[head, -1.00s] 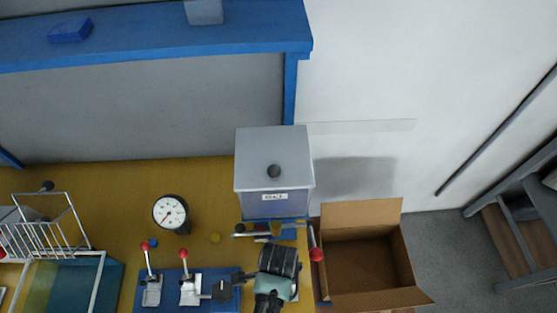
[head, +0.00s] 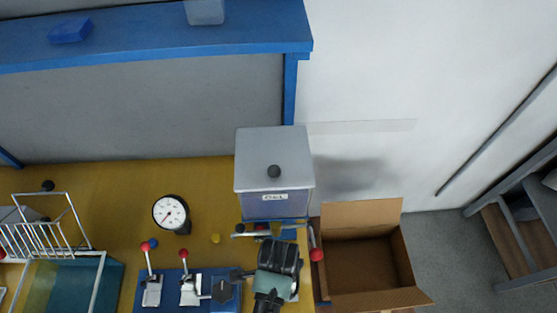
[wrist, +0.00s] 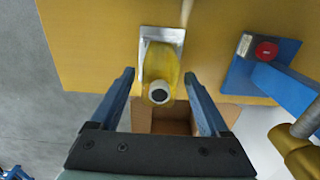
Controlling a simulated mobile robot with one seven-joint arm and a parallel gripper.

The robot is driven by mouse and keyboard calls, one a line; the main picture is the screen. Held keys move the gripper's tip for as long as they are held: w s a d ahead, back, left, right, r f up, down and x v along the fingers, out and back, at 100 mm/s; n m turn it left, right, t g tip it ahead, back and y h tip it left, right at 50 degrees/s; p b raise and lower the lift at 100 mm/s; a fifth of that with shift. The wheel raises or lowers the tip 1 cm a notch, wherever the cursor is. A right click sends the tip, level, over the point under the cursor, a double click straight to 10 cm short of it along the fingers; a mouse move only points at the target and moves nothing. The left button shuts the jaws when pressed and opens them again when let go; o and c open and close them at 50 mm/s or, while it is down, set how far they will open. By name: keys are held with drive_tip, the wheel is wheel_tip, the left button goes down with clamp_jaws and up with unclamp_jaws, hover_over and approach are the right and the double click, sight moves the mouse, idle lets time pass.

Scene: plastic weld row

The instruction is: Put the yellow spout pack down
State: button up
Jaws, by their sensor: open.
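The yellow spout pack (wrist: 161,62) shows in the wrist view, with a pale-rimmed dark spout end pointing toward me. It lies over a silver plate or backing near the edge of the yellow tabletop (wrist: 90,45). My gripper (wrist: 159,76) is open, with one blue finger on each side of the pack and a visible gap to both. In the head view my gripper is at the bottom, right of the toggle clamps, and my arm hides the pack there.
An open cardboard box (head: 365,265) stands right of the bench edge. A grey lidded box (head: 274,165) is behind my arm. Red-knobbed clamps (head: 188,285) on a blue plate and a dial gauge (head: 171,213) are to the left. A wire basket (head: 50,240) is far left.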

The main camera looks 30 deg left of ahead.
wheel_tip(320, 180, up, 10)
drive_tip(key=shift+f, duration=0.1)
idle(0.9)
